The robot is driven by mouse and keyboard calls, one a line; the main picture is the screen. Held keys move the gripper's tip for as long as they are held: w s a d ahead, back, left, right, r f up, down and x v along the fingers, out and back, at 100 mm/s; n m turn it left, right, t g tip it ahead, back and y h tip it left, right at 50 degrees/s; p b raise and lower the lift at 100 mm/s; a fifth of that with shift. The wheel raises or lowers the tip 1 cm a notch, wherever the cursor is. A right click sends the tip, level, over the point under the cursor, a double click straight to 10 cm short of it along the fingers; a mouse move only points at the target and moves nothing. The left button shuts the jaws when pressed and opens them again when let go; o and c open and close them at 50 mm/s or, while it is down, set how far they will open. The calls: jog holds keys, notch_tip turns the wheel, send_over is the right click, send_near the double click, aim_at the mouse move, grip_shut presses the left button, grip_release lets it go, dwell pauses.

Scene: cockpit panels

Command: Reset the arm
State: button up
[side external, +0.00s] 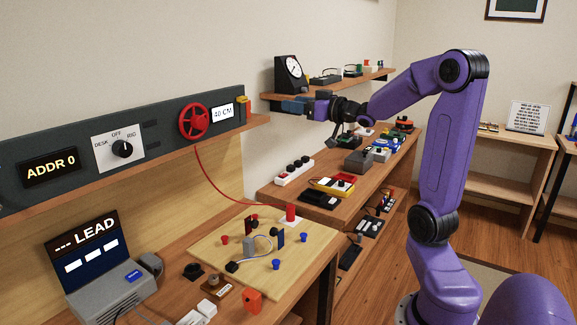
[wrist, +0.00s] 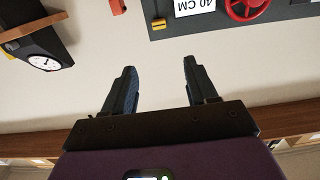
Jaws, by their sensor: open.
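My purple arm reaches left from its base at the right in the side external view. My gripper (side external: 294,106) is level, near the end of the panel shelf and below the dial gauge. In the wrist view my gripper (wrist: 158,80) has its two dark fingers well apart, with only bare wall between the tips. It holds nothing.
A dark panel (side external: 70,150) with a rotary knob (side external: 122,149), red handwheel (side external: 194,121) and "40 CM" display (side external: 223,112) runs along the left. A dial gauge (side external: 291,74) stands on the wall shelf (side external: 340,87). Boards, wires and devices cover the benches below.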

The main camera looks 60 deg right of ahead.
jog(key=w+a+f+n+g+y, duration=0.15)
jog(key=a+f+g, duration=0.35)
jog(key=a, duration=0.7)
jog(key=s+a+f+n+g+y, duration=0.1)
jog(key=s+a+f+n+g, duration=0.1)
jog(key=s+a+f, duration=0.3)
jog(key=s+a+f+n+g+y, duration=0.1)
jog(key=s+a+f+n+g, duration=0.2)
jog(key=a, duration=0.5)
jog(key=s+a+f+n+g+h, duration=0.1)
jog(key=s+a+f+n+g, duration=0.1)
jog(key=s, duration=1)
jog(key=s+a+f+n+g+h, duration=0.2)
jog(key=s+f+n+g, duration=0.2)
jog(key=s, duration=0.7)
jog(key=shift+s+a+f+g, duration=0.2)
jog(key=shift+s+f+g, duration=0.15)
jog(key=shift+f+g, duration=0.55)
